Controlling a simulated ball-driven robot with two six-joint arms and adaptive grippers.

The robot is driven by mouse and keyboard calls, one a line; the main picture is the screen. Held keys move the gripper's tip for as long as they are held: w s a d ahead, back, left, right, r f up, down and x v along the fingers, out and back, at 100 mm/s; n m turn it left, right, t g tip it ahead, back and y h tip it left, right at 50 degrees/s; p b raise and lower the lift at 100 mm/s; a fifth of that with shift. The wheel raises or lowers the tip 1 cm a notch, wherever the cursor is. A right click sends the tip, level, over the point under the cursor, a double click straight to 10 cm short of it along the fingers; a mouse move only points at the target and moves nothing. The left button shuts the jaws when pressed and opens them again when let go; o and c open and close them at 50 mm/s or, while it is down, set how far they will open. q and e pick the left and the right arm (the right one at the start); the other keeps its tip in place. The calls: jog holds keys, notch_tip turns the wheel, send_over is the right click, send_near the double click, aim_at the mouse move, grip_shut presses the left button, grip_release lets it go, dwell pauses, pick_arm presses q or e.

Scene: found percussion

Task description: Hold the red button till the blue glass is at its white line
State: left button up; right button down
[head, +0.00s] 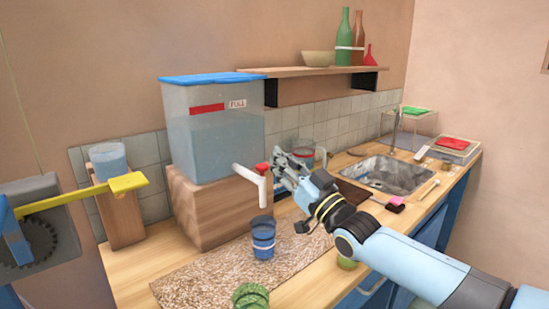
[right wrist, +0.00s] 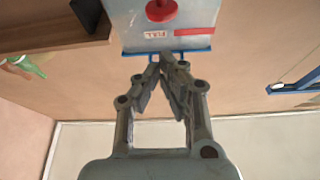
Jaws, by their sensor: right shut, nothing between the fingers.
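The red button (head: 262,168) sits on top of the white spout (head: 250,180) of a clear water tank (head: 212,140). It also shows as a red disc at the top of the right wrist view (right wrist: 160,10). My right gripper (head: 280,168) is just right of the button in the head view; its fingers are shut and empty, and in the right wrist view (right wrist: 168,62) they appear apart from it. The blue glass (head: 263,240) stands upright below the spout with a pale line around it. I cannot tell its water level. My left gripper is not in view.
The tank stands on a wooden block (head: 215,213). A speckled mat (head: 205,278) lies under the glass, with a green object (head: 250,295) at its front. A yellow bar (head: 85,194) juts in at left. A sink (head: 390,174) lies at right, behind my right arm.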

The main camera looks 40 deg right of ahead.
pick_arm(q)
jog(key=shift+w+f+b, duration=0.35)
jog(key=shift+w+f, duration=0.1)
pick_arm(e)
jog(key=v, duration=0.6)
jog(key=shift+s, duration=0.25)
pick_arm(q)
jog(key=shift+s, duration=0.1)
pick_arm(e)
jog(key=shift+d, duration=0.1)
jog(key=shift+f, duration=0.1)
